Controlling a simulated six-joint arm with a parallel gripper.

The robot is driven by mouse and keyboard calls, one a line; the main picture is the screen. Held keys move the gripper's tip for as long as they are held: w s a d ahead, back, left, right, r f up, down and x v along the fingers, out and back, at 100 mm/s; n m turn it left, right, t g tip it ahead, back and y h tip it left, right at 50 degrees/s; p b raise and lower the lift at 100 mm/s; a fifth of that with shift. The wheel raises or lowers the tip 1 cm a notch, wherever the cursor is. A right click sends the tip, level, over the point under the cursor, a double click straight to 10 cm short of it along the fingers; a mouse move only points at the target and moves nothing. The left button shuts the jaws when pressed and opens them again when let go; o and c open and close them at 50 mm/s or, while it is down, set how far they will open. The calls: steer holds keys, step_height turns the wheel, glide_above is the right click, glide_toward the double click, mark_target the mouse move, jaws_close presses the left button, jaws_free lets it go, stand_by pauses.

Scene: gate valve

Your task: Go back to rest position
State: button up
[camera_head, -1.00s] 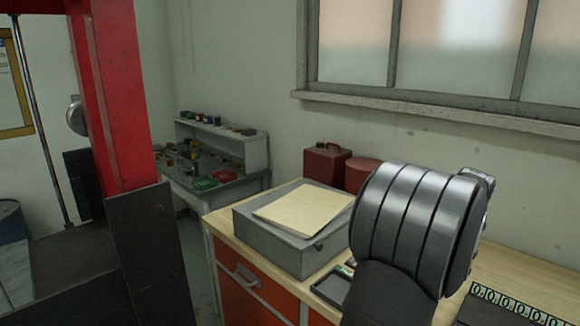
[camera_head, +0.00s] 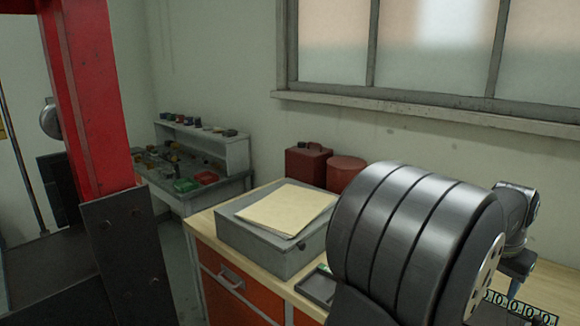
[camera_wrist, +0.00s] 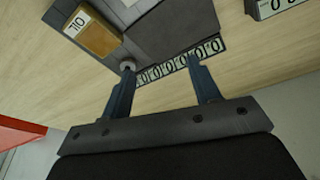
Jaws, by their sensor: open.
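My gripper (camera_wrist: 162,68) is open in the wrist view, with its two blue fingers apart and nothing between them. It hangs over the wooden bench top (camera_wrist: 255,75), and the fingertips overlap a strip of zero-marked tags (camera_wrist: 180,65) along a dark grey tray or board (camera_wrist: 170,30). I cannot tell how high above it the fingers are. In the head view my dark arm fills the lower right, and part of my gripper (camera_head: 517,275) shows at the right edge. No valve is recognisable in either view.
A grey box with papers (camera_head: 272,232), a red can (camera_head: 307,165) and a red drum (camera_head: 346,173) stand on the bench. A red post (camera_head: 92,100) rises at left. A window is behind.

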steer(key=s+d+m+g, duration=0.1)
steer(key=s+d+m, duration=0.1)
steer(key=s+m, duration=0.3)
steer(key=shift+s+d+f+m+g, duration=0.3)
steer(key=shift+s+f+m, duration=0.05)
steer(key=shift+f+m, duration=0.05)
